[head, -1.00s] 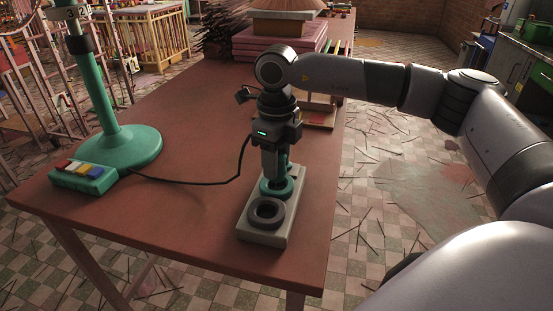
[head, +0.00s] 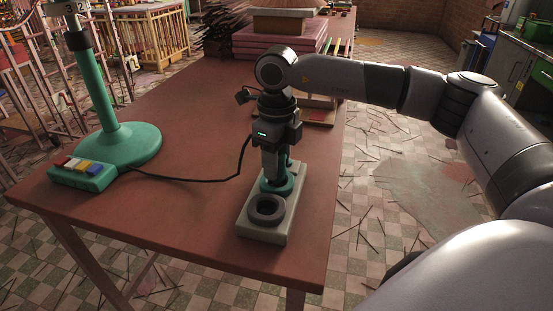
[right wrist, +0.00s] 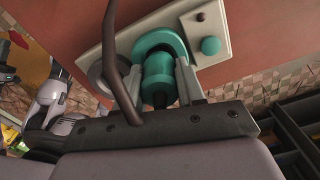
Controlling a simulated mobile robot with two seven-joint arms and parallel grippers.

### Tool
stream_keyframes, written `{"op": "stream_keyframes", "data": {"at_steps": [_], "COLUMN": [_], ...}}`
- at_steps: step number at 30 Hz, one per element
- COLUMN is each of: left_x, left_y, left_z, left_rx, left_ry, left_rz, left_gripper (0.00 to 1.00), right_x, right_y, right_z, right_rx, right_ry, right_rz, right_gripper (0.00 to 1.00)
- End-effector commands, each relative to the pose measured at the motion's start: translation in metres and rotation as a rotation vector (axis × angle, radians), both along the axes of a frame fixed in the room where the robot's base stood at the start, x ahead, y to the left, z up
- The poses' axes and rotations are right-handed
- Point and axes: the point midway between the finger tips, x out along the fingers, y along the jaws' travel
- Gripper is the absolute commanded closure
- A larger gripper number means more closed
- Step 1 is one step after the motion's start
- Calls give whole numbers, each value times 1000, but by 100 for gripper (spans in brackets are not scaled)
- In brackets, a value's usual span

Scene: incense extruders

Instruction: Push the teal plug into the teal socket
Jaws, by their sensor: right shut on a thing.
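The teal plug (right wrist: 158,88) is a ribbed cylinder between the fingers of my right gripper (right wrist: 163,88), which is shut on it. In the head view, my right gripper (head: 273,172) points down over the teal socket (head: 277,187), a ring on a pale base plate (head: 265,232). In the right wrist view, the plug's far end lines up with the teal socket (right wrist: 163,38) and appears to meet it. I cannot tell how deep it sits. The fingers hide much of the plug in the head view. My left gripper is not in view.
A dark ring socket (head: 266,209) is on the plate's front part. A black cable (head: 195,180) runs from a teal button box (head: 84,173) to the gripper area. A teal stand (head: 122,146) is at left. Pink stacked boards (head: 277,47) lie behind. The table's middle is clear.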

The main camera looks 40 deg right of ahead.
Motion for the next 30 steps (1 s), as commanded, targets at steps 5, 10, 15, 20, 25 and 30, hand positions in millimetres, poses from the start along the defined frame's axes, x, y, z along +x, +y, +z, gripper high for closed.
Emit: {"op": "stream_keyframes", "data": {"at_steps": [5, 10, 15, 20, 25, 30], "left_x": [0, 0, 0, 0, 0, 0], "left_y": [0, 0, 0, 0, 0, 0], "left_z": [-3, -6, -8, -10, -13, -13], "left_rx": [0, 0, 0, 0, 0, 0], "left_ry": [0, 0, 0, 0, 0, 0], "left_rz": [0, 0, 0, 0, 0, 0], "left_gripper": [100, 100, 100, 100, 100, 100], "right_x": [0, 0, 0, 0, 0, 0], "right_y": [0, 0, 0, 0, 0, 0], "right_z": [-4, -8, -11, -14, -18, -19], "right_rx": [0, 0, 0, 0, 0, 1], "right_ry": [0, -1, -1, -1, -1, 0], "right_rz": [0, 0, 0, 0, 0, 0], "right_gripper": [97, 97, 97, 97, 97, 45]}}
